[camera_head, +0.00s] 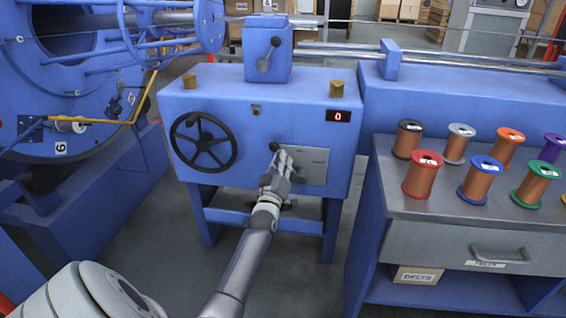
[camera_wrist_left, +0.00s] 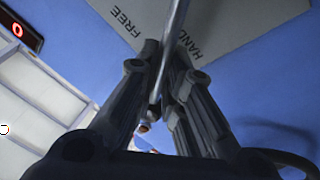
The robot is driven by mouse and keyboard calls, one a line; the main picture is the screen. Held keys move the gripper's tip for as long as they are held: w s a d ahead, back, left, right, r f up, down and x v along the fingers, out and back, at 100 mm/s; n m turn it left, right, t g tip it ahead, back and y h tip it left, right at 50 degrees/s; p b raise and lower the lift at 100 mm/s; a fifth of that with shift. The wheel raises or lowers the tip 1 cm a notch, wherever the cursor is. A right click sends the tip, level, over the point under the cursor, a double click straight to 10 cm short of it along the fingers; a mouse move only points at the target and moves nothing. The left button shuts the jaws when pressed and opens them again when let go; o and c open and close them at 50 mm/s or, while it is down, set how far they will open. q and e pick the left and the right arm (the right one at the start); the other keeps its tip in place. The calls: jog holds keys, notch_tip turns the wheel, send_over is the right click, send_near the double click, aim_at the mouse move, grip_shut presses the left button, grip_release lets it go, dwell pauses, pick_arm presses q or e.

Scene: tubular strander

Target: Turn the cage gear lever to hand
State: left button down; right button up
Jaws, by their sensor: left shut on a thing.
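The cage gear lever (camera_head: 274,147) is on the front of the blue gearbox, in front of a grey plate (camera_head: 315,165). In the head view its dark knob shows just above my left gripper (camera_head: 284,163). In the left wrist view the lever's metal rod (camera_wrist_left: 177,30) runs down between the fingers of my left gripper (camera_wrist_left: 165,55), which is shut on it. The plate (camera_wrist_left: 240,20) bears the words FREE and HAND; the rod passes between them, close to the end of HAND. Part of the lever is hidden by the fingers. My right gripper is not in view.
A black handwheel (camera_head: 203,142) is left of the lever. A red display (camera_head: 339,116) reads 0. A grey-topped bench (camera_head: 455,205) with several wire spools stands right. The big blue cage (camera_head: 60,100) is at the left. Floor between cage and gearbox is clear.

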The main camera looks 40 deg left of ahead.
pick_arm(q)
jog(key=shift+f, duration=0.1)
jog(key=c, duration=1.5)
grip_release()
jog(key=v, duration=1.2)
